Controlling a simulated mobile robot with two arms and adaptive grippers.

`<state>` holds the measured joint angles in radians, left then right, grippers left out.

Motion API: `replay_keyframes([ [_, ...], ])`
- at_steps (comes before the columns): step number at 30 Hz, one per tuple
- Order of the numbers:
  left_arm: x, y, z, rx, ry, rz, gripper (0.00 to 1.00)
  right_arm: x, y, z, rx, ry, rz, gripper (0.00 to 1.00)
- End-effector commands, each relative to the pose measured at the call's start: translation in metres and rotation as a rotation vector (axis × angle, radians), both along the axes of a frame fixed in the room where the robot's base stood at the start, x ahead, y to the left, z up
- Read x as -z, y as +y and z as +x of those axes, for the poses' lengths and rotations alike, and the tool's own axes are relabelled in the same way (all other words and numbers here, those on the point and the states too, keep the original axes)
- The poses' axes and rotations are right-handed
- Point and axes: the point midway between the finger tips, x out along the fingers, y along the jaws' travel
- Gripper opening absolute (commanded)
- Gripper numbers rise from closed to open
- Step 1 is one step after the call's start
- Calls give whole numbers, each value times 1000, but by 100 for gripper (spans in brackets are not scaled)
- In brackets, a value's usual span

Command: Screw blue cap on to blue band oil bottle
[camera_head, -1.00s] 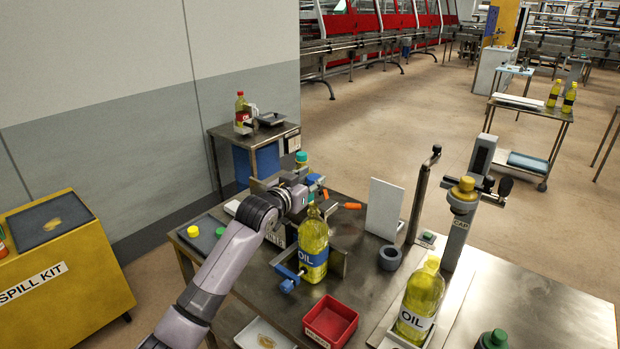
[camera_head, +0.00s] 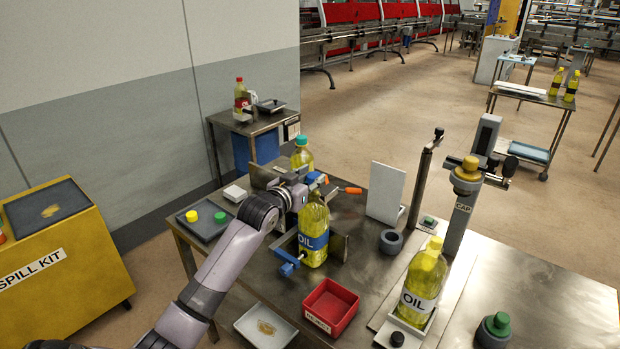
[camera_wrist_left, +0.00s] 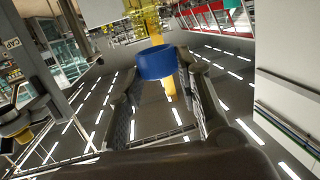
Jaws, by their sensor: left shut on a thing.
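The oil bottle with the blue band (camera_head: 314,238) stands upright in a clamp with a blue handle (camera_head: 289,268) on the steel table. My left gripper (camera_head: 314,181) is above the bottle's top, shut on the blue cap (camera_head: 312,177). The blue cap also shows between the fingers in the left wrist view (camera_wrist_left: 157,62). It appears at or just above the bottle's mouth; contact and threading cannot be told. My right gripper is not in view.
A red tray (camera_head: 331,307) lies in front of the clamp. A white panel (camera_head: 385,193), a grey post marked CAP (camera_head: 459,225) and another oil bottle (camera_head: 421,280) stand to the right. A tray with yellow and green caps (camera_head: 207,232) is at left. A teal-capped bottle (camera_head: 301,152) stands behind.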

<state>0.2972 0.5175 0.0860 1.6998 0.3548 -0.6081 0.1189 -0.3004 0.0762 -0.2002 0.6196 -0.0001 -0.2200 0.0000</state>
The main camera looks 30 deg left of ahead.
Motion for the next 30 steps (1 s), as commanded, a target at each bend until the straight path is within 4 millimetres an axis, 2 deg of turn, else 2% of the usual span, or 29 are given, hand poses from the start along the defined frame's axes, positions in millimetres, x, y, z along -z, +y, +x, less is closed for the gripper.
replay_keyframes([
  [30, -1, 0, 0, 6, 2, 14, 17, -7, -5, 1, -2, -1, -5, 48],
])
